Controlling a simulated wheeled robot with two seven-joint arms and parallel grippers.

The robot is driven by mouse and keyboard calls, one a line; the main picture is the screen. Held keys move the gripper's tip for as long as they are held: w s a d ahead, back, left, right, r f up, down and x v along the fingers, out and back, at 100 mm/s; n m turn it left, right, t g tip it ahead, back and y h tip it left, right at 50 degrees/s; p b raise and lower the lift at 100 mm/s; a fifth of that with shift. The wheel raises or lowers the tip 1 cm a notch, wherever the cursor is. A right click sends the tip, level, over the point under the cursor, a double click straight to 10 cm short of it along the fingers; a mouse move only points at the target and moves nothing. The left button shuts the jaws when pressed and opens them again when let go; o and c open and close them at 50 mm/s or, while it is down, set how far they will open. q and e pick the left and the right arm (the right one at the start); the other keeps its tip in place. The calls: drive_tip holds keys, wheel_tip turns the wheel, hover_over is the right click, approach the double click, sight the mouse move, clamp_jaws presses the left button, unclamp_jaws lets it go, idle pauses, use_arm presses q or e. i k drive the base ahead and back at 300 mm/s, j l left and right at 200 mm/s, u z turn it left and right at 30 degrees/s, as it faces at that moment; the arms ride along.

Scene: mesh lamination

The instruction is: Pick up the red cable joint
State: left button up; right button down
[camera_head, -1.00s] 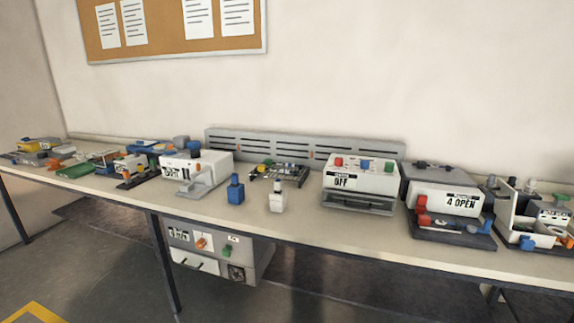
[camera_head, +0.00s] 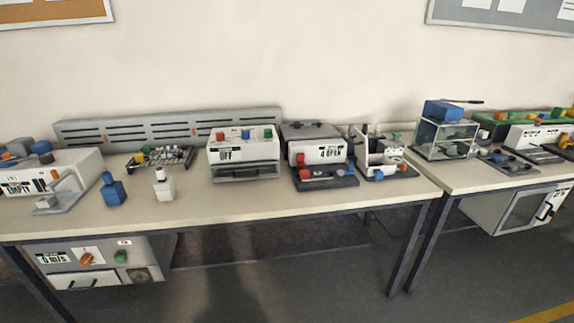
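Small red parts show on the white machine marked "4 OPEN" (camera_head: 318,154): a red block (camera_head: 300,159) at its left front and a red piece (camera_head: 304,174) low on its dark base. A red knob (camera_head: 220,136) sits on top of the white box marked "OFF" (camera_head: 243,155). I cannot tell from this distance which red part, if any, is the cable joint. Neither of my grippers is in view.
The long table (camera_head: 228,196) carries several devices, a blue bottle (camera_head: 113,192) and a white bottle (camera_head: 164,188). A second table (camera_head: 470,180) stands to the right past a narrow gap, with a glass-sided case (camera_head: 444,140). The front table strip and floor are clear.

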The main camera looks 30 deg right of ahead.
sight(304, 174)
drive_tip(key=i+l+z, duration=0.1)
drive_tip(key=z, duration=0.3)
drive_tip(key=i+z, duration=0.2)
drive_tip(key=z, duration=0.25)
drive_tip(key=i+z, duration=0.15)
drive_tip(key=z, duration=0.25)
drive_tip(key=i+z, duration=0.15)
drive_tip(key=z, duration=0.3)
